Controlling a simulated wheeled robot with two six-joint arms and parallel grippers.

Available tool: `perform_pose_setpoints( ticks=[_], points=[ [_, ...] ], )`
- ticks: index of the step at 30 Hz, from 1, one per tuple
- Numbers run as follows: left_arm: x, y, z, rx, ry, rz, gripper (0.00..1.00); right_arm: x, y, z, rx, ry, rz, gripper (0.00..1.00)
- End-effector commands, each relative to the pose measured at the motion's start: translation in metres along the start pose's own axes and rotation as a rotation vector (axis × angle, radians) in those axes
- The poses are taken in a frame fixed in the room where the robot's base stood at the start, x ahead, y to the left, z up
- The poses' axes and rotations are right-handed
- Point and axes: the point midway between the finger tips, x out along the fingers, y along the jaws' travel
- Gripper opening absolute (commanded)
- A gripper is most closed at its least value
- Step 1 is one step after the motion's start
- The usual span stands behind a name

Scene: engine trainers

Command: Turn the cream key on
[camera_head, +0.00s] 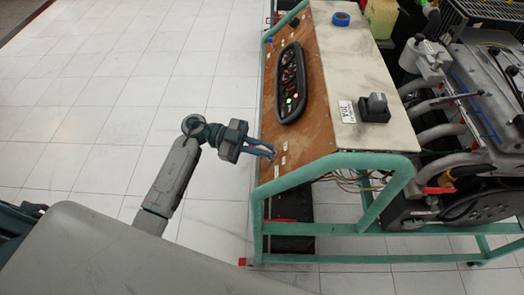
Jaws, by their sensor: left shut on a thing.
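My left gripper (268,151) reaches in from the left, and its blue-grey fingers meet the brown sloping panel (316,108) near its lower left edge. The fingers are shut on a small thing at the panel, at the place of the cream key. The key is too small and too covered by the fingers to make out, so its turn angle cannot be told. My right gripper is not in view.
A black gauge cluster (291,84) with lit green and red lamps sits on the panel. A cream top (368,100) holds a dark switch box (374,108) and blue tape (341,19). A green tube frame (340,160) surrounds the stand; an engine (460,110) stands right. Tiled floor (110,100) at left is clear.

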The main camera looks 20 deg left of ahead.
Motion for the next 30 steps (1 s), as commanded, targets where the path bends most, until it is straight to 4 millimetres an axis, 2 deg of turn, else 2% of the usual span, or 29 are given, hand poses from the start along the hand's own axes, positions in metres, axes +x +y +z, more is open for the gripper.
perform_pose_setpoints(
  ticks=[1, 9, 14, 30],
  points=[
    [0.0, 0.0, 0.004, 0.028, -0.001, 0.024, 0.0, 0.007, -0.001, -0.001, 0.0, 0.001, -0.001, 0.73],
    [0.0, 0.001, 0.003, 0.146, -0.001, 0.13, 0.0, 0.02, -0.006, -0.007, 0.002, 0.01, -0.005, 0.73],
    [0.0, 0.001, 0.001, 0.187, -0.001, 0.166, 0.0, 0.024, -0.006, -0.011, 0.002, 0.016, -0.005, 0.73],
    [0.0, 0.001, 0.0, 0.208, -0.001, 0.187, 0.0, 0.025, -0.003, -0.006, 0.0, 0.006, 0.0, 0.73]
  ],
)
